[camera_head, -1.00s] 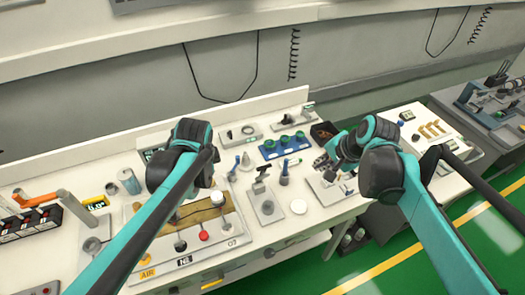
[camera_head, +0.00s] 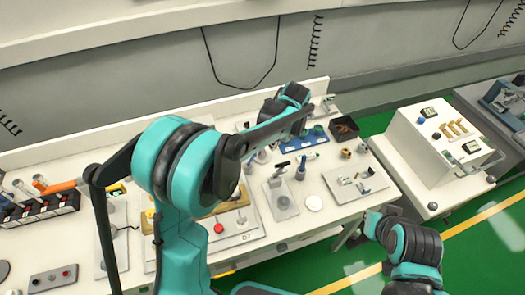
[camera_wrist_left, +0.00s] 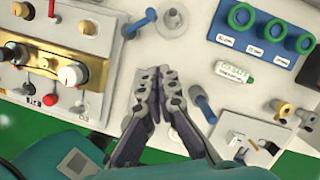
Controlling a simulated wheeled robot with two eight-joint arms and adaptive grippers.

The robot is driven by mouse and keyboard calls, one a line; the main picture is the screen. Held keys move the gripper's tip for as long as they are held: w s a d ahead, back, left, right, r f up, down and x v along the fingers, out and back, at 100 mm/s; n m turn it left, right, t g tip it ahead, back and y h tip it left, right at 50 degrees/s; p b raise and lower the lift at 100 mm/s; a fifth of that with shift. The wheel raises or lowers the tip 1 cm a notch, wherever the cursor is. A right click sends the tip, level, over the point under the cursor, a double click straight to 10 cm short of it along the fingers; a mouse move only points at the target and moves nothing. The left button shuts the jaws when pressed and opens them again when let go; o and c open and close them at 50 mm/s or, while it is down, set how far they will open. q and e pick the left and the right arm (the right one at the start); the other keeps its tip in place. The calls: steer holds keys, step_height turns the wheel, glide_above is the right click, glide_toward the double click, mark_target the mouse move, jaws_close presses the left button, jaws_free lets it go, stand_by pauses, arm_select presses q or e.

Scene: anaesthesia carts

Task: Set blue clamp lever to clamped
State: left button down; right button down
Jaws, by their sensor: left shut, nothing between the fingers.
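Two blue handles show, and I cannot tell for certain which is the clamp lever. One blue lever (camera_wrist_left: 141,22) lies slanted beside a grey post at the top of the left wrist view. The other blue handle (camera_wrist_left: 203,106) stands on a small round base right of my fingers; in the head view it is a blue post (camera_head: 301,170). My left gripper (camera_wrist_left: 160,72) is shut and empty, above the bench between the two handles and touching neither. In the head view its fingers are hidden by my arm. My right arm is low at the lower right, its fingers unclear.
A blue block with green rings (camera_wrist_left: 262,38) stands at the upper right of the wrist view. A brass manifold with knobs (camera_wrist_left: 62,50) is at left. A shallow tray (camera_head: 352,186) and brass cups (camera_head: 346,153) lie right. A white cart (camera_head: 432,150) stands beyond the bench.

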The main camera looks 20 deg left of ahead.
arm_select(q)
steer(key=b+x, duration=0.2)
steer(key=x, duration=0.7)
steer(key=shift+w+a+f+b, duration=0.1)
steer(key=shift+f+b, duration=0.2)
steer(key=a, duration=0.1)
steer(key=w+a, duration=0.1)
steer(key=a, duration=0.1)
steer(key=shift+w+f, duration=0.2)
steer(key=shift+w+a, duration=0.2)
steer(key=shift+a, duration=0.15)
